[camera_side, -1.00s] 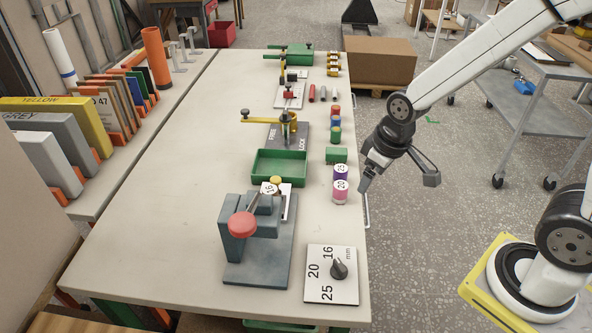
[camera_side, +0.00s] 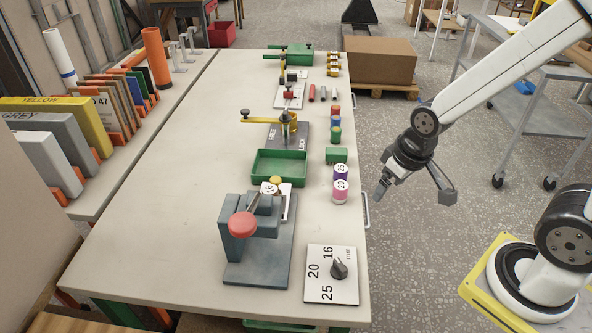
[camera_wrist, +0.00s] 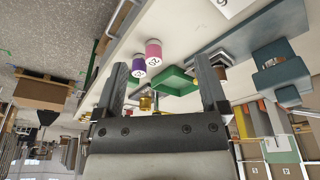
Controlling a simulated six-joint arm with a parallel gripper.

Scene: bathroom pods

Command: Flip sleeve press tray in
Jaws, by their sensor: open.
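The grey-blue press (camera_side: 258,235) with a red-knobbed lever (camera_side: 242,224) stands at the front of the bench. A white round face marked 16 (camera_side: 269,188) shows at its top beside a small yellow piece (camera_side: 276,180); whether it is a sleeve I cannot tell. A purple sleeve marked 25 (camera_side: 341,173) and a pink one marked 20 (camera_side: 340,191) stand upright at the right edge. My gripper (camera_side: 414,194) is open and empty, off the bench's right edge.
A dial plate marked 16, 20 and 25 mm (camera_side: 327,288) lies right of the press. A green block (camera_side: 336,155) and a FREE/LOCK fixture (camera_side: 288,135) stand further back. The bench's left half (camera_side: 180,170) is clear.

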